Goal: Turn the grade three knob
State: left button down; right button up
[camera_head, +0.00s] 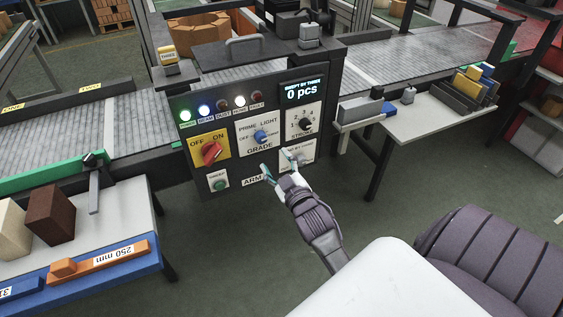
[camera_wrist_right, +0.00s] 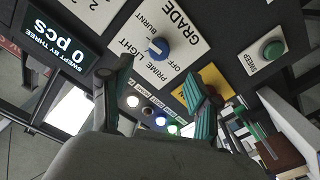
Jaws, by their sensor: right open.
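The blue grade knob (camera_head: 261,136) sits on a white plate marked PRIME, LIGHT, OFF, BURNT and GRADE, in the middle of the dark control panel (camera_head: 183,174). In the right wrist view the blue knob (camera_wrist_right: 158,46) shows above the gap between my fingers; I cannot tell surely which label it points at. My right gripper (camera_head: 277,163) is open and empty, just below the knob and apart from it. Its fingers (camera_wrist_right: 160,80) show spread in the wrist view. My left gripper is not in view.
A red OFF/ON knob (camera_head: 211,153) is left of the grade plate, a black stroke knob (camera_head: 306,124) right. A green button (camera_head: 219,184) is lower left. Indicator lamps and a display (camera_head: 302,91) reading 0 pcs are above. A conveyor (camera_head: 110,127) runs behind; side tables stand left and right.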

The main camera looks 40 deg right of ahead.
jog(key=shift+v, duration=1.7)
jog(key=s+a+f+g+y, duration=0.1)
jog(key=s+a+f+g, duration=0.25)
jog(key=f, duration=0.85)
jog(key=s+a+f+g+y, duration=0.2)
jog(key=s+a+f, duration=0.15)
jog(key=f, duration=0.75)
jog(key=s+a+f+g+y, duration=0.1)
jog(key=s+a+f+g, duration=0.3)
jog(key=f, duration=0.8)
jog(key=s+f+g, duration=0.2)
jog(key=s+f, duration=0.3)
jog(key=s, duration=0.4)
jog(key=s+f+g, duration=0.2)
jog(key=s+f, duration=0.3)
jog(key=s, duration=0.5)
jog(key=s+f+g, duration=0.3)
jog(key=s+f, duration=0.3)
jog(key=s, duration=0.4)
jog(key=shift+m, duration=0.4)
jog(key=shift+s+a, duration=0.1)
